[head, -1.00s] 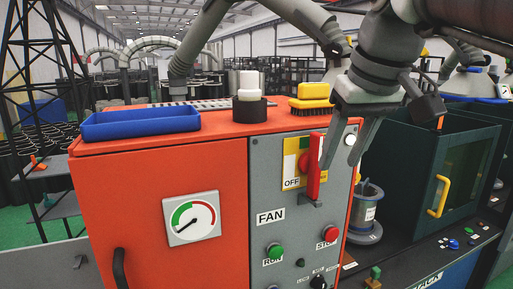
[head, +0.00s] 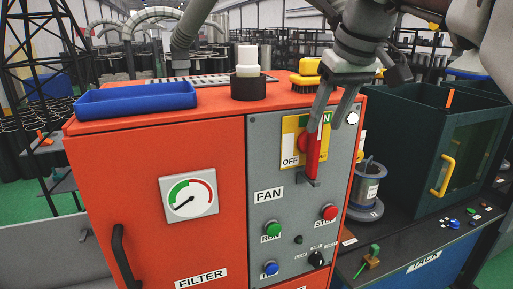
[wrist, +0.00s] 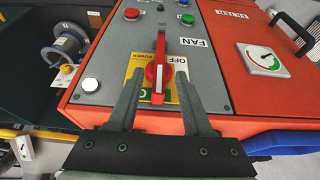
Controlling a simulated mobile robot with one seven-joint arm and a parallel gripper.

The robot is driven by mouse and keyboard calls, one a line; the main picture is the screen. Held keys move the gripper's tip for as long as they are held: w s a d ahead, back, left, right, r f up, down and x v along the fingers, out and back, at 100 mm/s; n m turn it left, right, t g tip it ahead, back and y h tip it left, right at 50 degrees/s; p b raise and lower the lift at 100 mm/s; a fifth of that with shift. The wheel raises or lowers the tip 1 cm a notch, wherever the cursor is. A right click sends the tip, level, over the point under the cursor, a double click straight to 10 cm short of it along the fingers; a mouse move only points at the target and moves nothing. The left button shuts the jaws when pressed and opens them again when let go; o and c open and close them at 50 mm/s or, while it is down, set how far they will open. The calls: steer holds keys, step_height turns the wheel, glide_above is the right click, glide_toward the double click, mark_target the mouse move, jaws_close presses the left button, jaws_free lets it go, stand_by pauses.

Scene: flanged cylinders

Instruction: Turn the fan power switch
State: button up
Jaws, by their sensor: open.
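The fan power switch (head: 312,168) is a red rotary handle on a yellow and white plate (head: 290,140) on the grey panel above the "FAN" label. Its lever hangs roughly straight down in the head view. "OFF" shows on the plate's left, and part of a green "ON" mark at its top. In the wrist view the red handle (wrist: 160,68) stands between the two fingers. My gripper (wrist: 158,82) is open, one finger on each side of the handle, with no clear contact visible. In the head view my gripper (head: 322,118) partly covers the switch.
A green run button (head: 274,229), red stop button (head: 329,212) and black selector knob (head: 317,258) sit below. A white lamp (head: 352,118) is right of the switch. A blue tray (head: 135,99), black-and-white cylinder (head: 248,85) and yellow brush (head: 306,78) are on the cabinet top.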

mark_target(319, 137)
steer(key=x, duration=0.7)
steer(key=shift+w+f, duration=0.15)
steer(key=shift+f, duration=0.2)
jaws_close()
stand_by(1.0)
